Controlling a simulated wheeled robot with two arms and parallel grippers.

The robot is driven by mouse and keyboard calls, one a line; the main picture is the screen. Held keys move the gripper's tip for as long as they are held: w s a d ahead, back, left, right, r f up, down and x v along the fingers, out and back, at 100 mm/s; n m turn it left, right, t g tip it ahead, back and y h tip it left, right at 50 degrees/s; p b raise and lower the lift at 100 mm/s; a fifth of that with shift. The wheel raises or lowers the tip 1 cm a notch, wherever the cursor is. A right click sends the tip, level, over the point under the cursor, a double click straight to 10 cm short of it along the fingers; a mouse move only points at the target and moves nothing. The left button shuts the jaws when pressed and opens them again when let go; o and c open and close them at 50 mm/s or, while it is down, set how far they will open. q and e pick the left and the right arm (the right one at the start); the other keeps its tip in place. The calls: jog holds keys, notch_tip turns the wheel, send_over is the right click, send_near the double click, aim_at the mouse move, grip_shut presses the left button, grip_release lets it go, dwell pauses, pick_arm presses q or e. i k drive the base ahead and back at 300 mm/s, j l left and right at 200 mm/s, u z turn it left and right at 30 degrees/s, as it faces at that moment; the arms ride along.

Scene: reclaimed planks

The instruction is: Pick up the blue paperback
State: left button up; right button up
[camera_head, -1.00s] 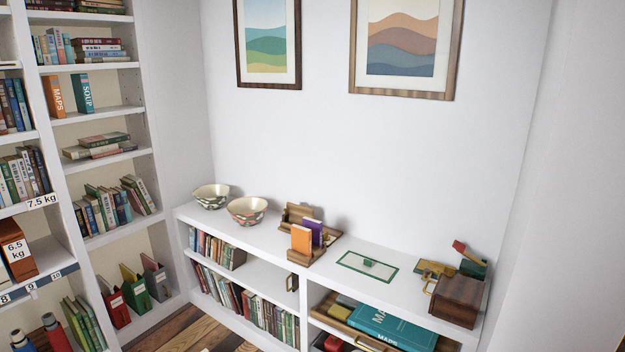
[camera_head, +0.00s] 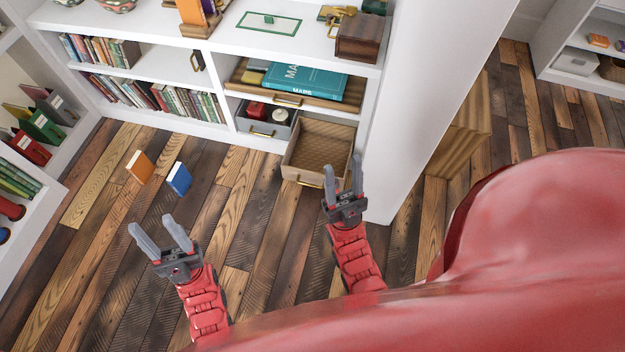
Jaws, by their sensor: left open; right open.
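The blue paperback (camera_head: 179,179) stands or leans on the plank floor, with its white page edge showing. An orange book (camera_head: 139,167) is just to its left, a small gap apart. My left gripper (camera_head: 158,233) is open and empty, nearer to me than the blue paperback and slightly left of it in the picture. My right gripper (camera_head: 342,180) is open and empty, well to the right of the paperback, overlapping the front of an open drawer (camera_head: 317,150) in the picture. Nothing hides the paperback.
The low white bookcase (camera_head: 160,76) stands behind the books. Its open wooden drawer juts out over the floor on the right. A white wall end (camera_head: 425,100) rises right of it. Left shelves hold red and green file holders (camera_head: 40,126). Bare floor surrounds the books.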

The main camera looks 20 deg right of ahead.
aim_at(178, 178)
jog(key=u, duration=0.3)
jog(key=i+u, duration=0.4)
jog(key=i+l+u, duration=0.1)
jog(key=i+u, duration=0.35)
jog(key=i+l, duration=0.2)
jog(key=i, duration=0.2)
jog(key=i+l, duration=0.15)
jog(key=i, duration=0.3)
